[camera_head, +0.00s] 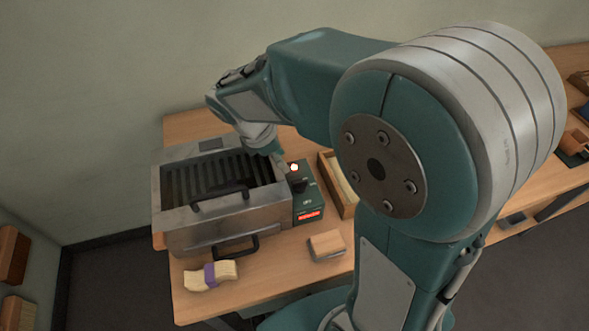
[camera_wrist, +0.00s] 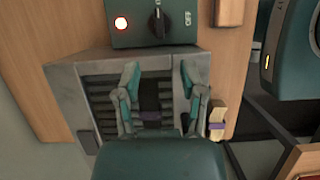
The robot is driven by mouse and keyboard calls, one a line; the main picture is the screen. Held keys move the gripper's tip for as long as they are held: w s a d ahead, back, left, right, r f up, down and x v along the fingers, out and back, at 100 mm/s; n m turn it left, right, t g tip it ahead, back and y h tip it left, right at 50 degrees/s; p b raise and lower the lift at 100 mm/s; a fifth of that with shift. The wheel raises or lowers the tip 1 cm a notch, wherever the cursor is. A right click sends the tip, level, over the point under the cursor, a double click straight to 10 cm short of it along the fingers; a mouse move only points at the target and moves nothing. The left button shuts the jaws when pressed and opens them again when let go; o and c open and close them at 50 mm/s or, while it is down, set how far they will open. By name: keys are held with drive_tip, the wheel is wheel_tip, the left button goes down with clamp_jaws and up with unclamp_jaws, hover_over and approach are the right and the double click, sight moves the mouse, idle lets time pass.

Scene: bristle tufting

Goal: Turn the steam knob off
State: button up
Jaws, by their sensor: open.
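The steam knob (camera_wrist: 158,22) is a black pointer knob on a dark green control box (camera_wrist: 182,34) in the wrist view. Its pointer stands roughly upright in that picture. A round light (camera_wrist: 121,24) glows beside it, white with a red rim. In the head view the control box (camera_head: 308,207) stands against the right side of the metal steamer (camera_head: 215,232); the small dark knob is hard to make out there. My gripper (camera_wrist: 158,85) is open and empty. Its fingers appear over the steamer's slatted top, apart from the knob. In the head view my fingers are hard to make out.
The steamer has a black handle (camera_head: 238,247) at its front. A bristle bundle with a purple band (camera_head: 210,275) and a wooden block (camera_head: 327,244) lie on the table. A wooden tray (camera_head: 341,190) stands right of the control box. The wall is close behind.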

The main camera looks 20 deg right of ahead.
sight(298, 180)
drive_tip(key=shift+w+f, duration=0.15)
drive_tip(key=shift+f, duration=0.05)
drive_tip(key=x, duration=1)
drive_tip(key=shift+d+f, duration=0.2)
drive_tip(key=shift+f, duration=0.1)
clamp_jaws()
